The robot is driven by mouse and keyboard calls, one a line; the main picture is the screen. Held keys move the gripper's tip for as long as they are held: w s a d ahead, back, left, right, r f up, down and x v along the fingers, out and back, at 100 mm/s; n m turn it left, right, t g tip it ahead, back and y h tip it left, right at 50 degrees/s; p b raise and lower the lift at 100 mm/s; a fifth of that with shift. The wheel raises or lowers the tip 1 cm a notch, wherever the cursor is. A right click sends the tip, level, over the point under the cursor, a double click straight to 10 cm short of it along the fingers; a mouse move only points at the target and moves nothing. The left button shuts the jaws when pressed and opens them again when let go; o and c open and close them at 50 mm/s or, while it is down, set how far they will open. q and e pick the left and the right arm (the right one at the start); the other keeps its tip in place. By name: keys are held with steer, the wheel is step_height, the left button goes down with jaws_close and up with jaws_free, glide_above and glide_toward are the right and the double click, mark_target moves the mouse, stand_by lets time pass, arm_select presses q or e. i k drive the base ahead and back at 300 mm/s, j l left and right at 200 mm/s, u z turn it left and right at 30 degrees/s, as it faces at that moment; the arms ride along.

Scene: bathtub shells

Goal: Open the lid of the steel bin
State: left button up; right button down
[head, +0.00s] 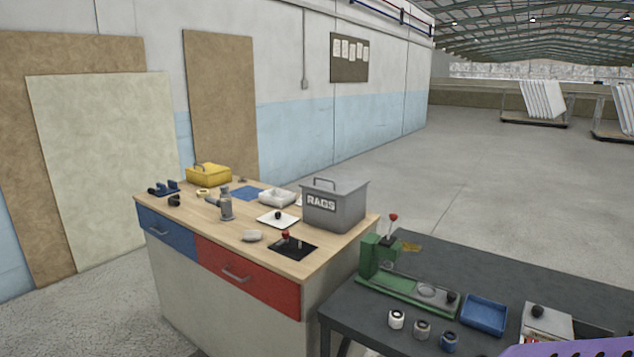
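The steel bin (334,214) is a grey box with a dark label reading "RAGS" on its front. It stands at the right end of the wooden workbench top. Its lid (337,187) is down on the box, with a bar handle (324,182) on top. Neither of my grippers shows in the head view.
A dark table (560,283) at right holds a green press (385,266) and a blue tray (484,315).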

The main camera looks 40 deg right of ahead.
mark_target(341, 185)
steer(key=i+j+z, duration=0.15)
steer(key=i+z, duration=0.2)
steer(key=i+j+z, duration=0.2)
steer(key=z, duration=0.2)
steer(key=i+j+z, duration=0.35)
steer(key=k+l, duration=0.05)
steer(key=k, duration=0.05)
